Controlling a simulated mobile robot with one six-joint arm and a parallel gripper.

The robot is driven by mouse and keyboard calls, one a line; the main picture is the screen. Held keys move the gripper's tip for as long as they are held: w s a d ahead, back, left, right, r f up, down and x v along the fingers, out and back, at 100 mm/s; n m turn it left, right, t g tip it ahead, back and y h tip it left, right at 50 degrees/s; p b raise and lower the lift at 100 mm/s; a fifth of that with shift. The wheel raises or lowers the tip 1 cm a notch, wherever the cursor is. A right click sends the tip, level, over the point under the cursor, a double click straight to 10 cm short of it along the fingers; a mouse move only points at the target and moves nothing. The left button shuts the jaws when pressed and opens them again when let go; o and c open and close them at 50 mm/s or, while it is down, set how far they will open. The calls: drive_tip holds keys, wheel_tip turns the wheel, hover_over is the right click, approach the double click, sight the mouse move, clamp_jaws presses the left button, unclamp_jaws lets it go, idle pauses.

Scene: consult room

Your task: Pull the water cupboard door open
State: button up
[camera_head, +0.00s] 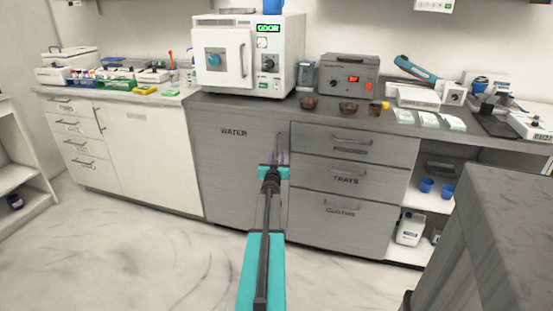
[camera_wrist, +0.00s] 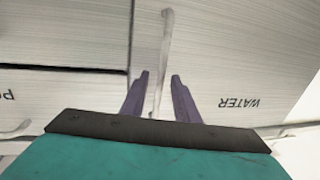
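The grey water cupboard door (camera_head: 222,165), marked WATER, is shut below the counter in the head view. It also shows in the wrist view (camera_wrist: 225,60) with its lettering upside down. Its upright bar handle (camera_head: 279,145) is near the door's right edge. In the wrist view the handle (camera_wrist: 165,50) runs down between my two purple fingers. My gripper (camera_head: 275,158) is at the handle's lower part. In the wrist view my gripper (camera_wrist: 161,82) is open, one finger on each side of the handle, with gaps visible. Whether the fingers touch the handle is hard to tell.
Drawers marked TRAYS (camera_head: 346,180) and CLOTHS (camera_head: 341,213) are right of the door, shut. A white cabinet (camera_head: 150,150) stands to the left. A white autoclave (camera_head: 250,55) sits on the counter above. The floor (camera_head: 180,255) before the door is clear; a dark grey block (camera_head: 505,225) is at the front right.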

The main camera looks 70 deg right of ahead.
drive_tip(key=shift+d, duration=0.1)
clamp_jaws()
idle(0.4)
drive_tip(key=shift+s+a+p, duration=0.15)
drive_tip(key=shift+a+p, duration=0.05)
drive_tip(key=shift+p, duration=0.2)
